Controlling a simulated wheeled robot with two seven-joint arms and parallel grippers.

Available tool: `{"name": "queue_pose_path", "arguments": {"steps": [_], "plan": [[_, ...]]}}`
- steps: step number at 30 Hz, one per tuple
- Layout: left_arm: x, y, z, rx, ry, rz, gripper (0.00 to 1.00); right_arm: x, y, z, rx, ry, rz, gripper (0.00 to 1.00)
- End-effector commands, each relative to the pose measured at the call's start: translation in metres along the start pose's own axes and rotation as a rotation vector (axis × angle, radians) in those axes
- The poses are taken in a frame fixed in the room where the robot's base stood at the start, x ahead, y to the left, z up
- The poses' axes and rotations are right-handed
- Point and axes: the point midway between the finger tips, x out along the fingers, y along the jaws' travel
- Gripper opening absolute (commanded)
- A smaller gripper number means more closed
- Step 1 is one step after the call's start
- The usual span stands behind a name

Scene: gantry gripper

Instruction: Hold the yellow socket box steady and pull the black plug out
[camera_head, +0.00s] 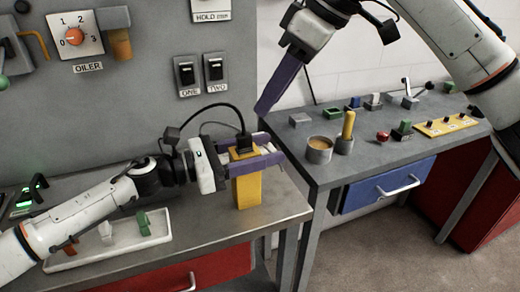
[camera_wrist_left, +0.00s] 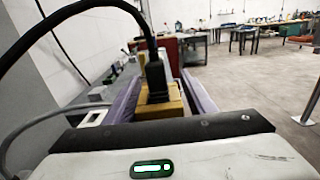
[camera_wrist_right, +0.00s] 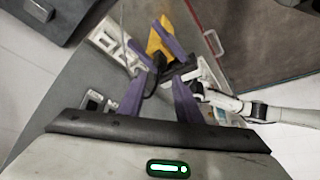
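The yellow socket box (camera_head: 249,190) stands upright near the right end of the grey bench. It also shows in the left wrist view (camera_wrist_left: 160,107) and the right wrist view (camera_wrist_right: 160,38). The black plug (camera_head: 243,142) sits in its top, with a black cable arching left; it shows upright in the left wrist view (camera_wrist_left: 155,78). My left gripper (camera_head: 271,149) has its purple fingers on both sides of the box's upper part, seemingly touching it. My right gripper (camera_head: 268,104) is raised above and right of the box, open and empty, fingers pointing down.
A white tray (camera_head: 95,252) with coloured pieces lies beneath my left arm. A grey panel with switches (camera_head: 201,75) stands behind. On the right, a second bench (camera_head: 365,160) holds a cup (camera_head: 319,150), a yellow-handled tool and several small parts. A gap separates the benches.

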Motion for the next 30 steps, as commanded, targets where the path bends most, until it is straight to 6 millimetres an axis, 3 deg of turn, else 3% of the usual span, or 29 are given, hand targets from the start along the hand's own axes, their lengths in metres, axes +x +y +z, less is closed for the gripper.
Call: {"name": "queue_pose_path", "arguments": {"steps": [1, 6, 7, 9, 10, 14, 24, 30], "plan": [[0.000, 0.000, 0.000, 0.000, 0.000, 0.000, 0.41, 0.000, 0.000, 0.000, 0.000, 0.000, 0.000, 0.31], [0.000, 0.000, 0.000, 0.000, 0.000, 0.000, 0.12, 0.000, 0.000, 0.000, 0.000, 0.000, 0.000, 0.31], [0.000, 0.000, 0.000, 0.000, 0.000, 0.000, 0.10, 0.000, 0.000, 0.000, 0.000, 0.000, 0.000, 0.33], [0.000, 0.000, 0.000, 0.000, 0.000, 0.000, 0.10, 0.000, -0.001, 0.000, 0.004, -0.002, 0.001, 0.45], [0.000, 0.000, 0.000, 0.000, 0.000, 0.000, 0.10, 0.000, -0.001, -0.001, 0.010, -0.004, 0.004, 0.46], [0.000, 0.000, 0.000, 0.000, 0.000, 0.000, 0.10, 0.000, -0.007, -0.005, 0.090, -0.033, 0.031, 0.46], [0.000, 0.000, 0.000, 0.000, 0.000, 0.000, 0.10, -0.003, -0.031, -0.023, 0.526, -0.111, 0.241, 0.46], [0.000, 0.000, 0.000, 0.000, 0.000, 0.000, 0.10, -0.005, -0.037, -0.027, 0.681, -0.105, 0.326, 0.46]]}}
